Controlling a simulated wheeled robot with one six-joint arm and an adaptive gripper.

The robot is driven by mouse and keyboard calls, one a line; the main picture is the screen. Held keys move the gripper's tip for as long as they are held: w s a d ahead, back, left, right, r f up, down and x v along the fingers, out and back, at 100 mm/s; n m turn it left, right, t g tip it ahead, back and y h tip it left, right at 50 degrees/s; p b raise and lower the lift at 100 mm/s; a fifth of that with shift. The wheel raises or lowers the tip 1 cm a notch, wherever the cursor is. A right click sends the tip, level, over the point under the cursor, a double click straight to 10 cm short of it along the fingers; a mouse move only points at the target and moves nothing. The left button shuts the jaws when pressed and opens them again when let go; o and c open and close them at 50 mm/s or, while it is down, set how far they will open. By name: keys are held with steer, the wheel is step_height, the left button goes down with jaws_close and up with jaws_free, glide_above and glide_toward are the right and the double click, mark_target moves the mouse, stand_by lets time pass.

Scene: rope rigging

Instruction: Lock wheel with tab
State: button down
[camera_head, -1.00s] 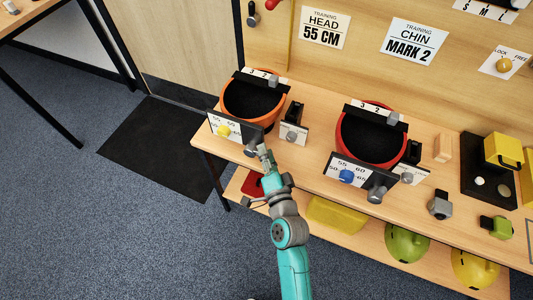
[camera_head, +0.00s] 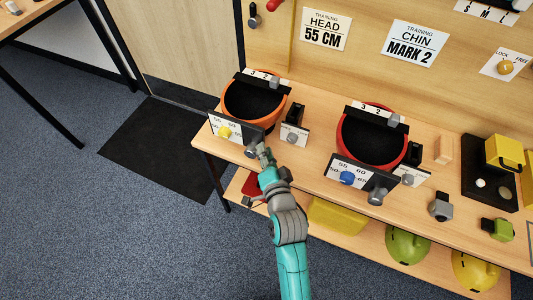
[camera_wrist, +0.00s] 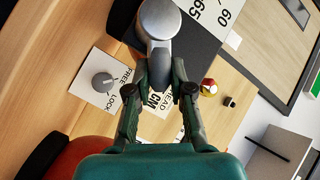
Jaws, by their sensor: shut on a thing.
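An orange helmet shell (camera_head: 228,107) sits upside down at the table's left end. On its front is a dark plate with a white size scale (camera_head: 216,122) and a yellow pointer knob (camera_head: 224,132). At the plate's right end is a grey rounded wheel with a tab (camera_head: 251,151). In the wrist view the grey wheel (camera_wrist: 160,18) is at top centre, its narrow tab (camera_wrist: 160,58) reaching down between my fingers. My gripper (camera_wrist: 161,80) is shut on this tab; it also shows in the head view (camera_head: 267,156). The fingertips partly hide the tab.
A LOCK/FREE plate with a grey knob (camera_wrist: 103,82) stands close beside my gripper. A red helmet shell (camera_head: 343,133) with a similar plate and blue knob (camera_head: 347,178) stands to the right. A yellow box (camera_head: 503,152) is farther right. Helmets lie on the shelf below.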

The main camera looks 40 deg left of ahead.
steer(key=shift+s+a+r+n+g+h, duration=0.15)
steer(key=shift+a+r+n+h, duration=0.2)
steer(key=shift+n+h, duration=0.2)
steer(key=shift+w+a+r+n+g+h, duration=0.15)
steer(key=shift+a+r+n+h, duration=0.15)
steer(key=shift+n+h, duration=0.25)
steer(key=shift+s, duration=0.1)
steer(key=c, duration=1)
jaws_free()
steer(key=v, duration=1.2)
steer(key=shift+r, duration=0.1)
